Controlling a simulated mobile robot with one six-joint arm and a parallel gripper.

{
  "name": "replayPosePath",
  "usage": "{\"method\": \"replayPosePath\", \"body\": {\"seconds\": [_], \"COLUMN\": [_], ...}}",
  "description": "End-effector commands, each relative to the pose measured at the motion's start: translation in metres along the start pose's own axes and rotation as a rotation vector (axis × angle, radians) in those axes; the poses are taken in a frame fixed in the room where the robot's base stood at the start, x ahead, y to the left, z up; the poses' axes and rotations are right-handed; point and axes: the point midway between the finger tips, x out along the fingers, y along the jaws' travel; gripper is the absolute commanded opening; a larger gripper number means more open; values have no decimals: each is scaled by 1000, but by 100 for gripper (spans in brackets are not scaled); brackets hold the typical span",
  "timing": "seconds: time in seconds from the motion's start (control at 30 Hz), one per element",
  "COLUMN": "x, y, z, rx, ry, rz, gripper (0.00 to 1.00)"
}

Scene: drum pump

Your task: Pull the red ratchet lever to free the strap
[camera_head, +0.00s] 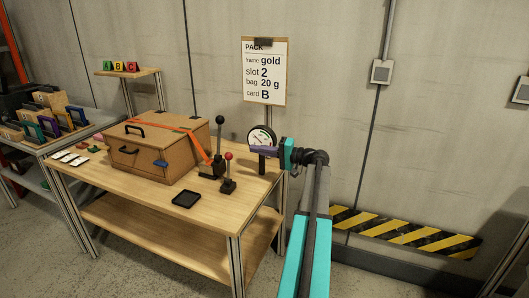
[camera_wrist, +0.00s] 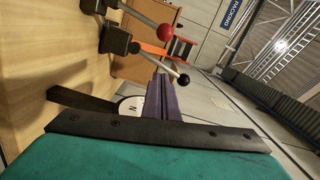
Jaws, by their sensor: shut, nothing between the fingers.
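The red-knobbed lever (camera_head: 228,157) stands upright on a small black base at the right of the wooden table. It also shows in the wrist view (camera_wrist: 165,32). A taller black-knobbed lever (camera_head: 219,120) stands just behind it, and its knob shows in the wrist view (camera_wrist: 183,79). An orange strap (camera_head: 196,143) runs over the brown chest (camera_head: 155,150) and down towards the black lever's base. My gripper (camera_head: 254,149) is to the right of both levers, in front of the dial gauge, and touches neither. Its purple fingers (camera_wrist: 164,92) are shut and empty.
The dial gauge (camera_head: 260,136) stands close behind my gripper. A black tray (camera_head: 187,199) lies at the table's front. A sign (camera_head: 264,72) is on the wall behind. Small pale cards (camera_head: 70,158) lie at the table's left. The floor to the right is open.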

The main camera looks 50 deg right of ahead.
Motion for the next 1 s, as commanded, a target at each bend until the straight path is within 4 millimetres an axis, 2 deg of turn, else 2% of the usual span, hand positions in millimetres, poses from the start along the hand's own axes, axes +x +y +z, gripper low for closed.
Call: {"method": "replayPosePath", "body": {"seconds": [0.03,0.33,0.7,1.0], "x": [9,47,51,53], "y": [0,0,0,0], "z": [0,0,31,38], "rx": [0,1,1,0], "ry": [-2,-1,1,2], "rz": [-1,0,0,0], "gripper": [0,0,0,0]}}
